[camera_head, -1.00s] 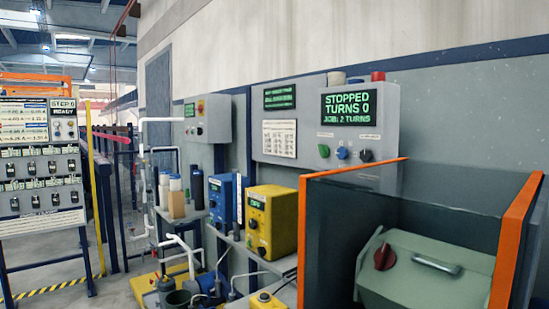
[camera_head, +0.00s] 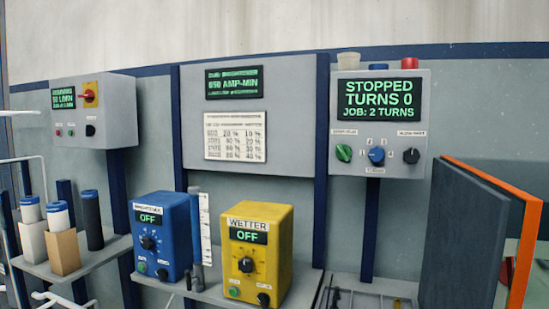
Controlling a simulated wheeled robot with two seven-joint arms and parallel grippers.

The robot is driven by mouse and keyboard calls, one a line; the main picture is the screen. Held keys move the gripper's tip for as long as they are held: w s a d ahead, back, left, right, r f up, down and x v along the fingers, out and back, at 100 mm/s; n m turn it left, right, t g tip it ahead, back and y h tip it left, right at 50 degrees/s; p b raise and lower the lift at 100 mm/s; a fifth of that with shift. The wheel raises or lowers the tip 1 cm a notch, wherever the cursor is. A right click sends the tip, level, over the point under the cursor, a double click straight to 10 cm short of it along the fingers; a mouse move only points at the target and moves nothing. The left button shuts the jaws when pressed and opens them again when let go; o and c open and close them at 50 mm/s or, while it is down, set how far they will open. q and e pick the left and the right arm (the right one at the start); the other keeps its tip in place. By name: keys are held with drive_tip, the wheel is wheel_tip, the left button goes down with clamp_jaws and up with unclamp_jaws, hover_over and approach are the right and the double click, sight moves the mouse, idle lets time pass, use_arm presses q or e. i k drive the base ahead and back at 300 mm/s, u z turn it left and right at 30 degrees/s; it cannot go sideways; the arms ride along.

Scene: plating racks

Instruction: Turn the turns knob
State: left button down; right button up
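The turns knob (camera_head: 376,155) is a blue knob with numbered marks around it, in the middle of the lower row on a grey control box (camera_head: 400,173). A green knob (camera_head: 343,153) is to its left and a black knob (camera_head: 411,156) to its right. The box's screen (camera_head: 378,99) reads "STOPPED, TURNS 0, JOB: 2 TURNS". Neither of my grippers shows in the head view.
A blue box (camera_head: 165,222) and a yellow box (camera_head: 274,222), both reading OFF, stand on a shelf below. Bottles (camera_head: 57,217) stand at left. An orange-edged panel (camera_head: 525,235) rises at lower right.

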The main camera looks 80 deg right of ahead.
sight(376, 153)
drive_tip(key=i, duration=0.9)
drive_tip(key=z, duration=2.55)
